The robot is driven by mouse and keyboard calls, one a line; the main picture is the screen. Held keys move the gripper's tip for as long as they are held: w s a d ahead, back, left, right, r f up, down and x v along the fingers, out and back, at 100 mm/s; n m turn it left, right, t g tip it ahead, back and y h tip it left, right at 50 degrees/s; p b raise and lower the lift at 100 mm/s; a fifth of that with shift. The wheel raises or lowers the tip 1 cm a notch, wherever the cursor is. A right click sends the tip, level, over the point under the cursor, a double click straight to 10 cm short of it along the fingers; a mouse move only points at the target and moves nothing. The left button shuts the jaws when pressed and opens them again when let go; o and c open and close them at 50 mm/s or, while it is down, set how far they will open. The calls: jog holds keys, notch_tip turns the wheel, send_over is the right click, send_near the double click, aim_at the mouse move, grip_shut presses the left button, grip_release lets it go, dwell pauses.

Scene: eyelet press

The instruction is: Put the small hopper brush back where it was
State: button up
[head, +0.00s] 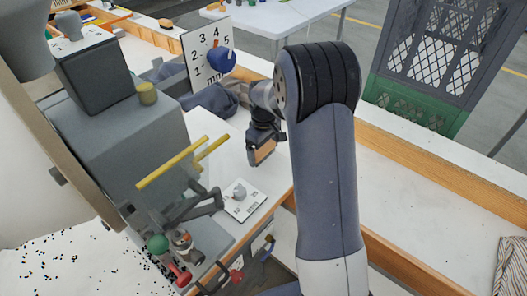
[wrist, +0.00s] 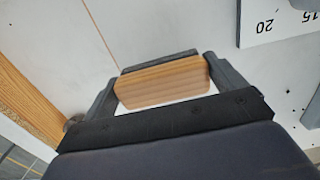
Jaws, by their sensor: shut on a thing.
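The small hopper brush has a light wooden block and a dark grey strip along its far side. In the wrist view the brush (wrist: 160,84) lies crosswise between the two fingers of my gripper (wrist: 165,87), which is shut on it. In the head view my gripper (head: 264,148) hangs over the white bench top beside the press, with the wooden brush (head: 265,152) at its tip. I cannot tell whether the brush touches the bench top. My arm partly blocks the view to its right.
The grey press (head: 125,145) with yellow bars (head: 185,163) stands left. A numbered plate (head: 207,55) with a blue knob stands behind my gripper. A small marked plate (head: 245,201) lies in front. A crate (head: 430,60) stands beyond the wooden ledge. The bench strip at right is mostly clear.

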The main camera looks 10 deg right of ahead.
aim_at(264, 148)
jog(key=shift+f, duration=0.8)
jog(key=shift+f, duration=0.2)
jog(key=o, duration=0.6)
jog(key=shift+r, duration=0.1)
notch_tip(264, 148, up, 12)
jog(key=shift+r+b, duration=0.15)
jog(key=shift+b, duration=0.25)
